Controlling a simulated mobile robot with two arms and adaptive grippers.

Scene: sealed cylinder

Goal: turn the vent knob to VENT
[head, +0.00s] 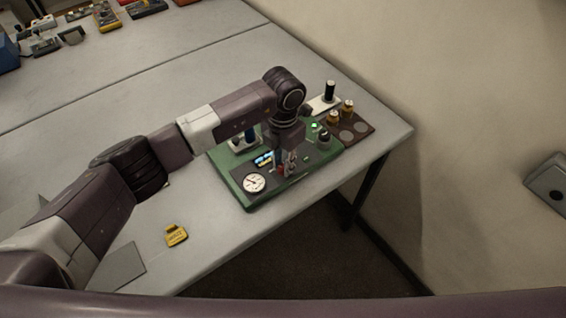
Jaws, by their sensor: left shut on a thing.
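A green-based device (247,201) with a dark panel stands near the right end of the table. It carries a round white gauge (254,183), a small lit blue display (264,159) and a green light (314,126). My left gripper (286,170) points down onto the panel, right of the gauge, and is shut on what looks like the vent knob. The knob is mostly hidden by the fingers; a small red part (281,170) shows beside them. Its labels and pointing direction are too small to read. My right gripper is not in view.
Behind the device are a brown tray (357,128) with brass-coloured pieces and a white stand (318,105) with a black cylinder (329,91). A yellow tag (176,236) lies at the front. Several items sit at the far left. The middle of the table (130,85) is clear.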

